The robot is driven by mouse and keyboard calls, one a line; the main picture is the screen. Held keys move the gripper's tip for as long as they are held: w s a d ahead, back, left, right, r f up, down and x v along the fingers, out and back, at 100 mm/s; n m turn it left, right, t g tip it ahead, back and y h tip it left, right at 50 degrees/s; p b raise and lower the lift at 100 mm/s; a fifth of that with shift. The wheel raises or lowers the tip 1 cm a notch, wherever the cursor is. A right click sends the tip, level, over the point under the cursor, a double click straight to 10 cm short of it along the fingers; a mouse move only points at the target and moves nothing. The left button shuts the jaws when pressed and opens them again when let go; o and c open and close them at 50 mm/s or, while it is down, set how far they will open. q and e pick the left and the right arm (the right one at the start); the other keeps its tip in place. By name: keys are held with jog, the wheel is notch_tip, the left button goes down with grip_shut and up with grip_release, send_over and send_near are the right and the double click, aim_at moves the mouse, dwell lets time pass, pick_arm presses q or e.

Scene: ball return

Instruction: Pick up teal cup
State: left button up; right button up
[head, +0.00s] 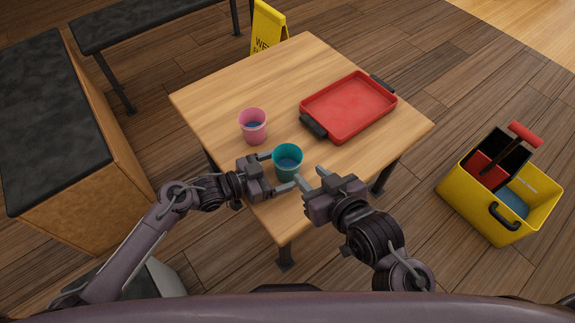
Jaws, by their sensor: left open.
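The teal cup (288,159) stands upright near the front edge of the wooden table (297,62). My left gripper (284,170) comes in from the left and is open. One finger reaches toward the far side of the cup and the other passes in front of its lower part; I cannot tell if they touch it. My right gripper (310,176) is at the right of the cup, its fingers spread apart and nothing seen between them. The cup's lower front is partly hidden by the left gripper.
A pink cup (253,128) stands behind and left of the teal cup. A red tray (350,104) with dark handles lies at the right of the table. A yellow bucket (477,210) is on the floor at right. A wet-floor sign (268,29) stands behind the table.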

pick_arm(q)
jog(key=c, duration=1.1)
jog(key=shift+r, duration=0.15)
